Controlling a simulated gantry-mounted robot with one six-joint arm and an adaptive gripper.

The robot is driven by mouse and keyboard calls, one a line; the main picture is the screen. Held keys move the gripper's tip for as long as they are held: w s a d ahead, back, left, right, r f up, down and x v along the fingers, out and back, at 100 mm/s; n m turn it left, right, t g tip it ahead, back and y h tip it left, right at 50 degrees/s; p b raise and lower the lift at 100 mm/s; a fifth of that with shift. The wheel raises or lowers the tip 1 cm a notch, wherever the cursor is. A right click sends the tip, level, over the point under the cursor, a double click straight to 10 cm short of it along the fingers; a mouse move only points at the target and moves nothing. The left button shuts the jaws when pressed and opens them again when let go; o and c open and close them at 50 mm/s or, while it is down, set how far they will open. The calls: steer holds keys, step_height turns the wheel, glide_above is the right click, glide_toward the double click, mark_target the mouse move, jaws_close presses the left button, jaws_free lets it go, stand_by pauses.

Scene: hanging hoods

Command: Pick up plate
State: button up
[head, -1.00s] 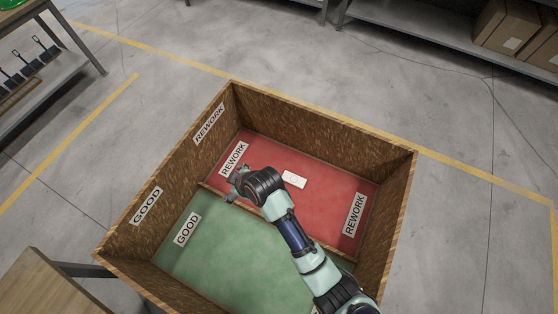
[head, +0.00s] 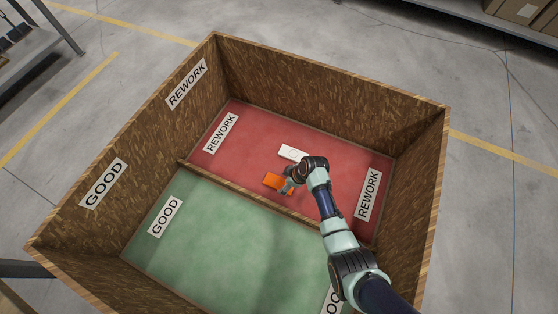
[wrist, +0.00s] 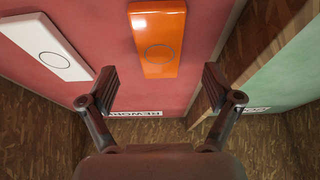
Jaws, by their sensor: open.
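An orange rectangular plate (head: 273,180) with a circle mark lies in the red REWORK compartment, near the divider. It also shows at the top middle of the wrist view (wrist: 159,38). A white plate (head: 292,153) with a similar mark lies behind it on the red floor, and at the upper left of the wrist view (wrist: 48,45). My gripper (head: 287,188) is at the right end of the orange plate in the head view. In the wrist view my gripper (wrist: 160,80) is open and empty, its fingers apart on either side of the orange plate's line. Their exact height above the floor is unclear.
A low wooden divider (head: 232,191) separates the red floor from the empty-looking green GOOD compartment (head: 215,240). Tall wooden box walls (head: 330,90) surround both. The red floor left of the plates is clear.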

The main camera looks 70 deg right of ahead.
mark_target(280, 183)
steer(key=b+x, duration=0.4)
steer(key=x, duration=0.1)
steer(key=shift+w+f, duration=0.1)
steer(key=shift+w, duration=0.1)
steer(key=shift+c, duration=0.2)
steer(key=c, duration=1.3)
